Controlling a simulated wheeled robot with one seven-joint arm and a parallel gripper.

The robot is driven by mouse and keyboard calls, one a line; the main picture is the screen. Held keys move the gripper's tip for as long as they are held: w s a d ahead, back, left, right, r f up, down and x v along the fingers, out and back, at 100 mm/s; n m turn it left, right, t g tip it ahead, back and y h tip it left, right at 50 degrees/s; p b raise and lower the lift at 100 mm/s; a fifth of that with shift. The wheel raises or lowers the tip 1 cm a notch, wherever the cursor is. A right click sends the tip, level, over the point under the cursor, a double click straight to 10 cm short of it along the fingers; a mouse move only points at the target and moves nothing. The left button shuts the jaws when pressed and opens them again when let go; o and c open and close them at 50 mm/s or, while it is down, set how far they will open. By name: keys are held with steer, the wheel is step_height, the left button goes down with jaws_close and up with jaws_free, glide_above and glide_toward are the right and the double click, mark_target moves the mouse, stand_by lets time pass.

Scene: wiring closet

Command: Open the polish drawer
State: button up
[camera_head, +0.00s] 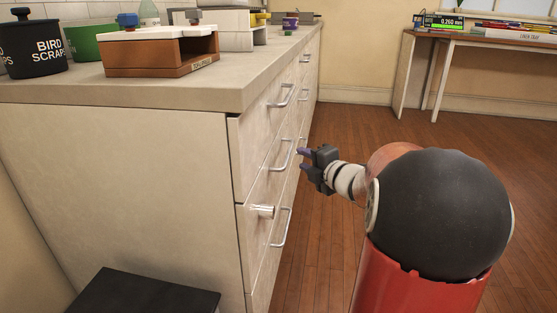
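A pale cabinet front (256,160) holds several drawers with metal bar handles. No label on them is readable, so I cannot tell which one is the polish drawer. The near column has an upper handle (282,96), a middle handle (284,155) and a lower handle (283,227). The drawers in view look shut. My gripper (304,158) is at about middle-handle height, its two purple fingertips spread apart and pointing at the cabinet. It appears empty and just right of the middle handle; contact cannot be told.
The countertop (235,88) carries a black pot (33,48), a green pot (92,42) and a brown box (160,55). A black box top (145,293) is low at front. Wooden floor is clear toward the back table (490,40).

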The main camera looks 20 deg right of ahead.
mark_target(289, 152)
steer(key=x, duration=0.8)
steer(key=shift+s+a+f, duration=0.1)
jaws_close()
